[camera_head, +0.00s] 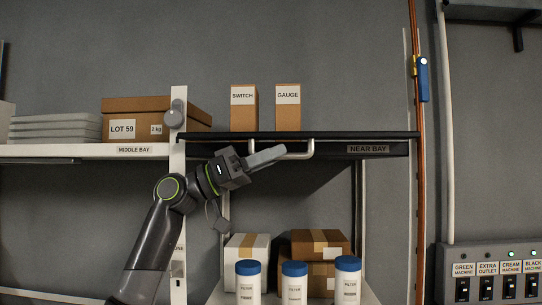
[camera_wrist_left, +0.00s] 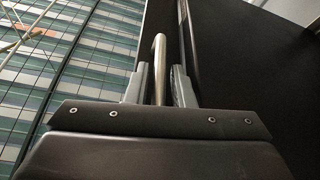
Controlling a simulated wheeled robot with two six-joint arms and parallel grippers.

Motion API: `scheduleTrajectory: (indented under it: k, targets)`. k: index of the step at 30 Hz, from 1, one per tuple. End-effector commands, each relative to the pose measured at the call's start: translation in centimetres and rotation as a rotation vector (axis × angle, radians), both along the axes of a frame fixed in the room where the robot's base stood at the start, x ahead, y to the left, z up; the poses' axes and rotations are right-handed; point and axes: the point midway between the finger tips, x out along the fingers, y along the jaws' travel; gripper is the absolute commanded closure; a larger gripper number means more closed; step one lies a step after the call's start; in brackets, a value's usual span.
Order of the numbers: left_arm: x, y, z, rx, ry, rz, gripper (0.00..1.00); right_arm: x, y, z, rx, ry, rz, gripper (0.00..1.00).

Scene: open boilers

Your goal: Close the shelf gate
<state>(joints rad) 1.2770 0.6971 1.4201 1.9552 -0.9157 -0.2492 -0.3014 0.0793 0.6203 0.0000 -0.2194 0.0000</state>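The shelf gate appears as a black panel with a NEAR BAY label (camera_head: 368,149) across the near bay front, below the shelf top. A pale U-shaped handle (camera_head: 311,148) hangs on its front. My left gripper (camera_head: 268,157) reaches in from the lower left and overlaps the handle. In the left wrist view the handle's bar (camera_wrist_left: 159,60) runs between the two fingers of my left gripper (camera_wrist_left: 160,85), with narrow gaps at both sides. The fingers look apart, not clamped. The fingertips partly hide the handle in the head view. My right gripper is not in view.
A SWITCH box (camera_head: 244,112) and a GAUGE box (camera_head: 288,113) stand above the gate. Below are blue-capped filter bottles (camera_head: 294,285) and cartons (camera_head: 319,245). A white post (camera_head: 179,230) stands left, a copper pipe (camera_head: 419,200) right.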

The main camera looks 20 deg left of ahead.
Motion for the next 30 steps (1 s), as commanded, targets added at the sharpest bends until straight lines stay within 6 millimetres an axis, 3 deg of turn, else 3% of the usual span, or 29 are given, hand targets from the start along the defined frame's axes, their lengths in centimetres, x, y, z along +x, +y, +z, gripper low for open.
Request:
scheduleTrajectory:
  k: [1, 5, 17, 30]
  targets:
    - [0.0, 0.0, 0.0, 0.0, 0.0, 0.0, 0.85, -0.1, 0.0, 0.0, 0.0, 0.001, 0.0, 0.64]
    - [0.0, 0.0, 0.0, 0.0, 0.0, 0.0, 1.0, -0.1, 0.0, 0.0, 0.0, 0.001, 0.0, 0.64]
    - [-0.2, 0.0, 0.3, -0.014, 0.045, 0.0, 1.0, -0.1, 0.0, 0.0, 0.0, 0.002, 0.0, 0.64]
    - [-1.0, -0.2, 2.0, -0.106, 0.36, 0.003, 1.0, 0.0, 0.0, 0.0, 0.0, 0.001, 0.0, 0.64]
